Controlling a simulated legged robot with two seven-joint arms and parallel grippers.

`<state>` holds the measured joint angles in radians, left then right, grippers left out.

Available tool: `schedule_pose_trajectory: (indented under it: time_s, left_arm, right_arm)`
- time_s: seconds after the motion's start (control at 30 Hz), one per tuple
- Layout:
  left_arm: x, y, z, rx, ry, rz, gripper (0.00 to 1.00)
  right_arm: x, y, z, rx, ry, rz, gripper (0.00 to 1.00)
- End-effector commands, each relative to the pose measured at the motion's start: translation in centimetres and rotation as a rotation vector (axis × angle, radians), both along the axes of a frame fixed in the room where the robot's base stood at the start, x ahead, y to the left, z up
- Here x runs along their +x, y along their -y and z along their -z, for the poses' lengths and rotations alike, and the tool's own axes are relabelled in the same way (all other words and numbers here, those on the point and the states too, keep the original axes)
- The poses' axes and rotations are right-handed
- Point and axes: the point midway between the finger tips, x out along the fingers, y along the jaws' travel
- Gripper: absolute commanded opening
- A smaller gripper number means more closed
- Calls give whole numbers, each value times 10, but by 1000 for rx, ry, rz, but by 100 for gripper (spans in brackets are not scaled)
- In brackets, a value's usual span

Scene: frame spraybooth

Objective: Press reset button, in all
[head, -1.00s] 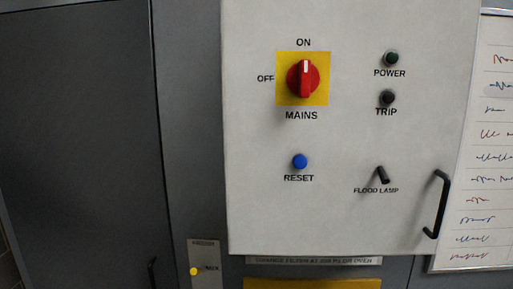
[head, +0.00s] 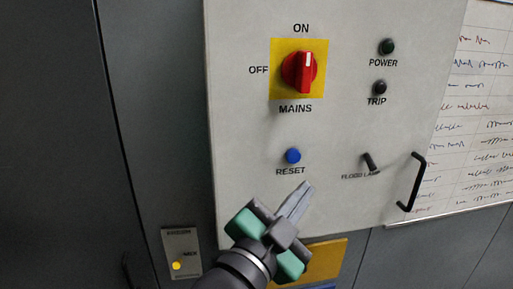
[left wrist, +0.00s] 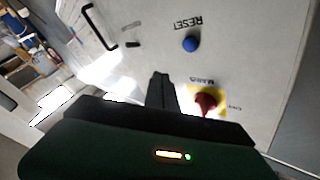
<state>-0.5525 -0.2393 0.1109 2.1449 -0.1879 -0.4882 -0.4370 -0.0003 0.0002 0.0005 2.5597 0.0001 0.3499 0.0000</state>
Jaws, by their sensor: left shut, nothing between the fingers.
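The blue reset button (head: 293,156) sticks out of the pale control panel (head: 240,120), above the word RESET. In the left wrist view the blue reset button (left wrist: 191,44) shows above and right of the fingertips. My left gripper (head: 305,188) is shut and empty, its fingertips just below and right of the RESET label in the head view. The fingers look apart from the button; their distance from the panel is hard to judge. My right gripper is in neither view.
The red mains switch (head: 299,71) on its yellow plate sits above the button. A flood lamp toggle (head: 369,162) and a black handle (head: 414,182) are to the right. Dark power (head: 387,46) and trip (head: 380,87) lamps are upper right. A small plate with a yellow light (head: 177,265) is lower left.

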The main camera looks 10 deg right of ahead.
Motion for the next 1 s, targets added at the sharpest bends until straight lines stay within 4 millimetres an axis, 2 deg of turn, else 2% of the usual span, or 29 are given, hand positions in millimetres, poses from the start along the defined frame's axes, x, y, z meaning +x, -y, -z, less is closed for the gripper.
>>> schedule_pose_trajectory:
  time_s: [0.23, 0.47, 0.83, 1.0]
  left_arm:
    - [-1, 9, -1, 4, 5, 5, 0]
    - [8, 1, -3, -1, 2, 2, 0]
    - [60, -5, -5, -1, 0, 1, 0]
    - [79, -1, -1, 0, 3, 1, 0]
  right_arm:
    - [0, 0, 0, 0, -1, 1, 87]
    - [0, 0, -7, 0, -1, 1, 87]
    - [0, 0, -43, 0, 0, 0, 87]
    - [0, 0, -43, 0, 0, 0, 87]
